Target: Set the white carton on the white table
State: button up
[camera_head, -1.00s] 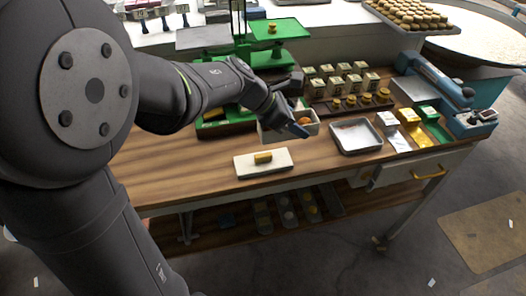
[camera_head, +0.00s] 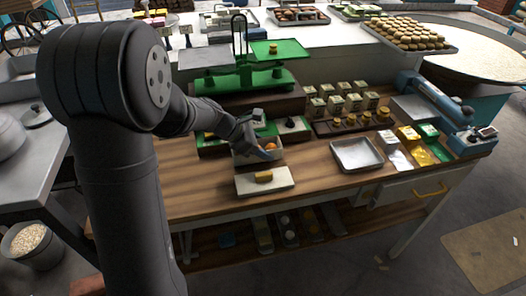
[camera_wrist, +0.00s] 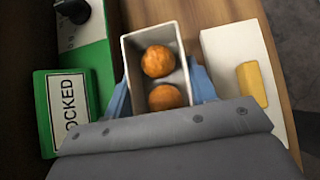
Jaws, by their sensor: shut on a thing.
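The white carton (camera_wrist: 132,58) is an open box with two orange-brown balls (camera_wrist: 160,62) inside. My gripper (camera_wrist: 160,98) is shut on it, with a blue finger along each side. In the head view the carton (camera_head: 277,154) shows partly behind my gripper (camera_head: 264,154), over the wooden bench just behind a white slab. I cannot tell whether its base touches the bench. A long white table (camera_head: 345,58) stands behind the bench, with trays of goods on it.
The white slab (camera_head: 250,187) bears a yellow block (camera_head: 264,176). A green scale (camera_head: 245,78) and green boxes stand behind. A metal tray (camera_head: 357,154) lies to the right. A grey-white table (camera_head: 35,160) with pots stands at the left.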

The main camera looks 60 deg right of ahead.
jog(key=shift+f, duration=0.85)
jog(key=shift+f, duration=0.1)
jog(key=o, duration=0.7)
jog(key=shift+c, duration=0.2)
jog(key=shift+w+a+r, duration=0.1)
jog(key=shift+r, duration=0.15)
jog(key=v, duration=0.7)
